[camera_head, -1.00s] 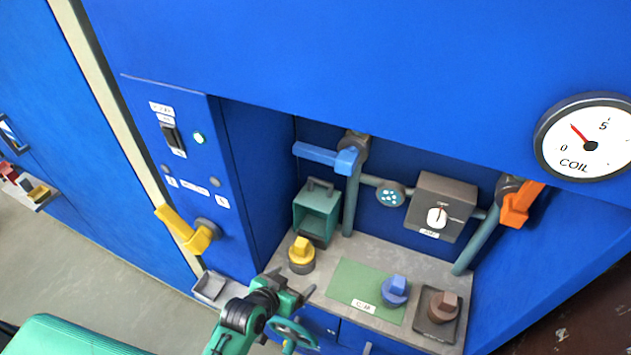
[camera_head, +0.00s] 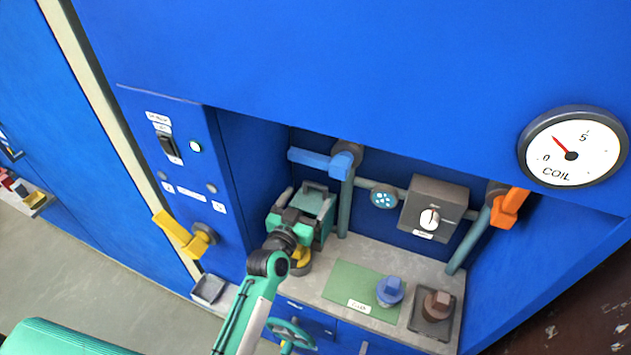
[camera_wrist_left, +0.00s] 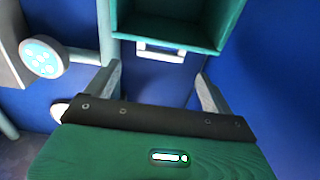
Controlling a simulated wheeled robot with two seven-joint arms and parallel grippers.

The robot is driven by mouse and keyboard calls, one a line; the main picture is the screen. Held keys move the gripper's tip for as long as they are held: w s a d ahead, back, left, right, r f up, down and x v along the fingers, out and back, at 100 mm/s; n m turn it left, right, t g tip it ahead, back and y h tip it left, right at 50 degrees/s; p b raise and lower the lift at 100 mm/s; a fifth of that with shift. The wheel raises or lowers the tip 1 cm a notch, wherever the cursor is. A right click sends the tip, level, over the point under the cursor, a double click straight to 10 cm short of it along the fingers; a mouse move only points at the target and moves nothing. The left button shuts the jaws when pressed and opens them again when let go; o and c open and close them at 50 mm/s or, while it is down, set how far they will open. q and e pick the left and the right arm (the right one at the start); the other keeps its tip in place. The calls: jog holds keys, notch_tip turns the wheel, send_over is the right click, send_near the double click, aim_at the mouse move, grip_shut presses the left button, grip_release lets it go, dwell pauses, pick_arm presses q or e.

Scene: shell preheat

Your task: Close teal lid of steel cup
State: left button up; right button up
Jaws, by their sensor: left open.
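I cannot make out a steel cup with a teal lid. A teal open-fronted box (camera_head: 322,207) with a handle on top stands at the back left of the counter. Its opening shows in the left wrist view (camera_wrist_left: 175,22), with a pale handle at the lower edge. My left gripper (camera_head: 303,212) is open in front of the box and overlaps its left part in the head view. In the left wrist view its fingers (camera_wrist_left: 160,85) are spread with nothing between them. Whether they touch the box cannot be told. My right gripper is out of view.
A yellow-topped knob (camera_head: 301,258) is partly hidden behind my left arm. A blue knob (camera_head: 390,291) sits on a green mat (camera_head: 350,282), and a brown knob (camera_head: 437,304) on a dark tray. A blue lever (camera_head: 320,160) juts out above the box.

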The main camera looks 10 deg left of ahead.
aim_at(314, 185)
pick_arm(q)
jog(key=w, duration=0.3)
jog(key=w+d+p, duration=0.1)
jog(key=w, duration=0.2)
jog(key=shift+w+d, duration=0.15)
jog(key=shift+w, duration=0.15)
jog(key=shift+c, duration=0.3)
jog(key=c, duration=1.3)
jog(key=shift+s, duration=0.2)
jog(key=shift+c, duration=0.2)
